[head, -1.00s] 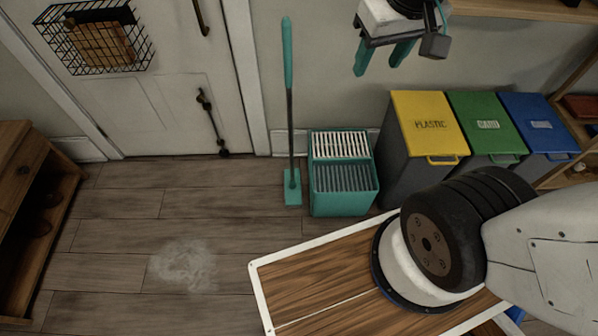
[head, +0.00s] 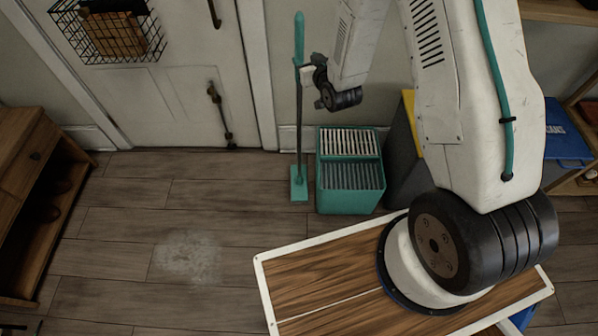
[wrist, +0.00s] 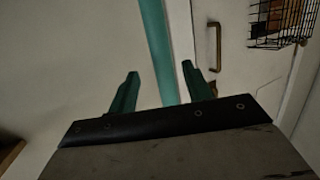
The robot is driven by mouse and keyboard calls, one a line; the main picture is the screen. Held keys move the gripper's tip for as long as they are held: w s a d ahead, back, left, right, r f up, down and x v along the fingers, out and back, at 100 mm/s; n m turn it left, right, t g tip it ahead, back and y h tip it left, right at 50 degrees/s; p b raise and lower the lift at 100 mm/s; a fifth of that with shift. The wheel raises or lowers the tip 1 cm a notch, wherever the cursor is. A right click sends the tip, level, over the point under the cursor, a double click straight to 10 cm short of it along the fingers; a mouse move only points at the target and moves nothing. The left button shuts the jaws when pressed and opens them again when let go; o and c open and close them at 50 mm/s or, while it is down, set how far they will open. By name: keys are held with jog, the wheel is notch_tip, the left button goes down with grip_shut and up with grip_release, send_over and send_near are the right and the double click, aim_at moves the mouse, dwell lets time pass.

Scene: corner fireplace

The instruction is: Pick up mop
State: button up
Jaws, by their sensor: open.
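The mop (head: 299,120) stands upright against the wall beside the door, with a teal handle top, a dark lower pole and a flat teal head on the floor. In the wrist view its teal handle (wrist: 157,45) runs between the two fingers of my gripper (wrist: 155,80). The fingers are open, with a gap on each side of the handle. In the head view my wrist is just right of the pole, below the teal handle part, and the fingers themselves are hard to make out.
A teal mop bucket (head: 350,190) with a slatted top stands right of the mop head. Bins, one with a blue lid (head: 566,142), stand farther right, partly hidden by my arm. A door with a wire basket (head: 108,35) is at left. The floor has a pale stain (head: 187,257).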

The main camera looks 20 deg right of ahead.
notch_tip(320, 180, down, 5)
jog(key=s+t, duration=0.2)
jog(key=w, duration=0.7)
jog(key=shift+w+a+f+y, duration=0.3)
jog(key=shift+a+f, duration=0.1)
jog(key=shift+c, duration=0.3)
grip_shut()
jog(key=shift+r, duration=0.1)
